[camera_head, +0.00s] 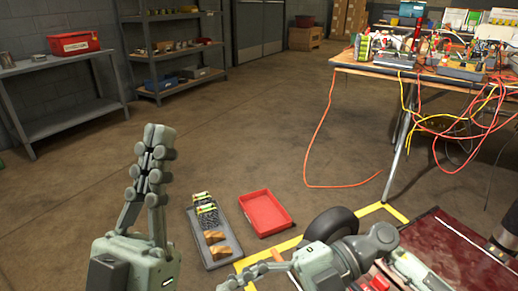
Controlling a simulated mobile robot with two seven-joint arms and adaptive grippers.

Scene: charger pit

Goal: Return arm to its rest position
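My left gripper (154,150) stands at the lower left, its grey-green fingers pointing up. The fingers lie close together with only a thin dark line between them, and I see nothing held. It is over bare floor, left of the grey tray in the picture. My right gripper (236,281) reaches in from the right at the bottom edge, its fingers pointing left. Its tips are partly cut off by the frame, so its opening does not show clearly.
A grey tray (222,250) with small parts and a red tray (265,213) lie on the floor. A black wheel (333,222) is beside yellow floor tape. A cluttered table (400,75) with hanging cables stands right. Shelves (180,84) line the back. The middle floor is clear.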

